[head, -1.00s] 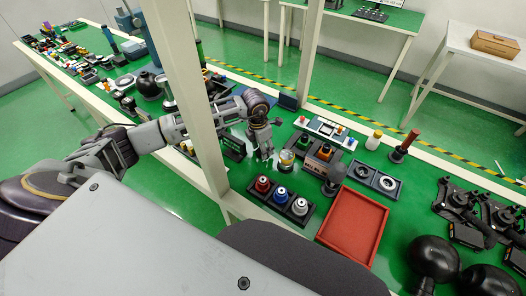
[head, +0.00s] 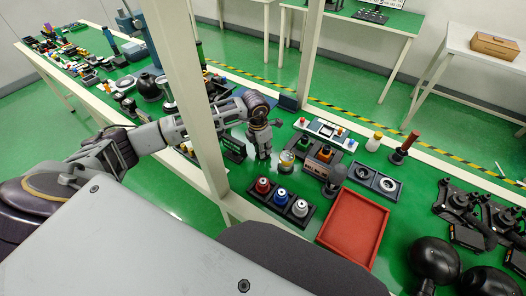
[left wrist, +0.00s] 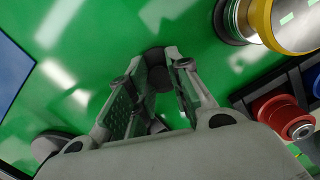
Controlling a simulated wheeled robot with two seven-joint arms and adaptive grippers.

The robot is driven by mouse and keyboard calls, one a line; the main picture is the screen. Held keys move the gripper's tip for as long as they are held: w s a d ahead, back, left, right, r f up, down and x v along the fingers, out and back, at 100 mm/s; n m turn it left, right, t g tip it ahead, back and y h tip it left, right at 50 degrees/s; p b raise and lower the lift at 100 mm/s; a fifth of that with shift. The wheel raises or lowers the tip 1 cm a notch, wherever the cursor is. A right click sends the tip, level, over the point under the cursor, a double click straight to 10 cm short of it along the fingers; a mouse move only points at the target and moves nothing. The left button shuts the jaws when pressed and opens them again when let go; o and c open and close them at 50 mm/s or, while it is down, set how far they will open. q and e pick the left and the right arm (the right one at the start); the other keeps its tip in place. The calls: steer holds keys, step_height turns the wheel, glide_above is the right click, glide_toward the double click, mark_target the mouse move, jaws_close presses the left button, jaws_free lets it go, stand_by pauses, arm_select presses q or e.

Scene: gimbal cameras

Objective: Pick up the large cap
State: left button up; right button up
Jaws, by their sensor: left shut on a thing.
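My left gripper (head: 263,155) is low over the green table, to the left of a small round yellow-rimmed container (head: 286,161). In the left wrist view, its fingers (left wrist: 162,75) are shut on a dark round thing (left wrist: 157,77), which looks like the large cap. The fingers hide part of it, and I cannot tell whether it still touches the table. In the head view the cap is too small and covered to make out. My right gripper is not in view.
A rack with red, blue and white-topped pieces (head: 281,196) and a red tray (head: 354,226) stand nearer and to the right. A grey device (head: 322,162) stands behind the rack. A pale post (head: 190,90) crosses in front of my left arm.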

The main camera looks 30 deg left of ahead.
arm_select(q)
steer(key=shift+r, duration=0.9)
step_height(320, 180, up, 7)
steer(key=shift+f, duration=0.1)
steer(key=shift+r, duration=0.7)
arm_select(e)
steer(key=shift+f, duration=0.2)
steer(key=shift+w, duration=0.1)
arm_select(q)
step_height(320, 180, up, 9)
steer(key=p, duration=0.8)
steer(key=shift+r+p, duration=0.15)
steer(key=shift+p, duration=0.25)
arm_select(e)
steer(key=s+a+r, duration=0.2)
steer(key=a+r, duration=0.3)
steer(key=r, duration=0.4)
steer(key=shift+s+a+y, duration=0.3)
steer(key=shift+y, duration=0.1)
